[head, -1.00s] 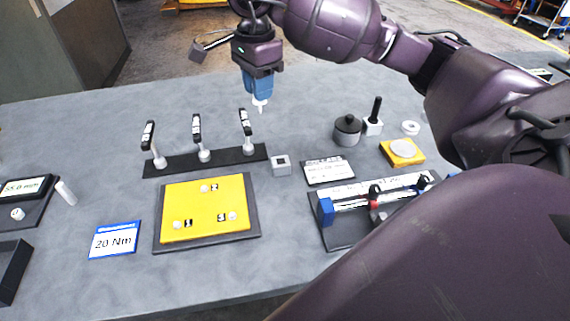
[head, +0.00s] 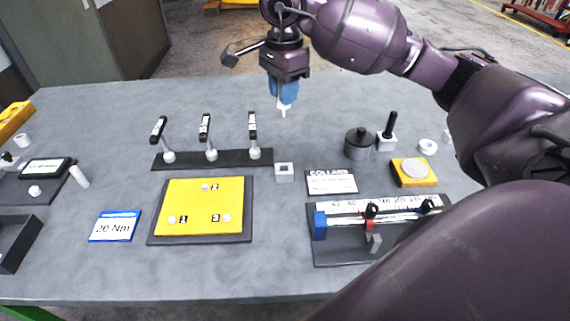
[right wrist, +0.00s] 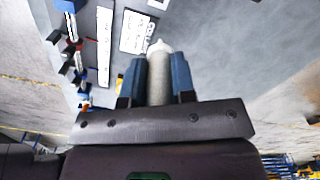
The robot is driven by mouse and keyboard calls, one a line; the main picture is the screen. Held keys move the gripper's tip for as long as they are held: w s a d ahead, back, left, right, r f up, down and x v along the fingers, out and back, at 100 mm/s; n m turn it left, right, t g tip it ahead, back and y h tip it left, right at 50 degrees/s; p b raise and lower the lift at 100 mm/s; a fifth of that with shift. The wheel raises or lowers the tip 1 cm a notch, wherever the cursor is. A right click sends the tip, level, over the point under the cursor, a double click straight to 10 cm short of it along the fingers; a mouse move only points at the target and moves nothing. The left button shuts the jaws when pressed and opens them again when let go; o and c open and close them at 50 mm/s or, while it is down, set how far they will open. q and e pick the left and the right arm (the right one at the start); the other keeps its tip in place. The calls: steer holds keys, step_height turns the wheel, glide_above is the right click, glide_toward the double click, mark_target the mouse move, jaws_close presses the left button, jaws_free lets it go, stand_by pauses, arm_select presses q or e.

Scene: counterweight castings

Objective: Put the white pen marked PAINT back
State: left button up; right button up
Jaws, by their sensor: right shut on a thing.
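My right gripper (head: 284,92) has blue fingers and is shut on a white pen (head: 283,112). The pen points tip down, held above the table in the head view. In the right wrist view the pen (right wrist: 159,75) lies between the two blue fingers, with its pale tip sticking out. No PAINT marking can be read on it. A small grey block with a square dark opening (head: 284,178) stands on the table, below the pen tip in the picture and apart from it. My left gripper is not in view.
Three black-handled tools stand on a dark strip (head: 185,162), left of the block. A yellow plate (head: 205,225), a COLLARS card (head: 331,182), a scaled fixture (head: 330,250) and a dark round casting (head: 360,144) surround it. A white cylinder (head: 79,176) lies at left.

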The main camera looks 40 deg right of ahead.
mark_target(284, 115)
step_height(284, 115, down, 18)
steer(key=shift+f, duration=0.1)
stand_by(0.5)
steer(key=shift+f, duration=0.15)
steer(key=o, duration=0.8)
steer(key=shift+o, duration=0.2)
step_height(284, 115, up, 12)
steer(key=shift+r, duration=0.25)
stand_by(0.4)
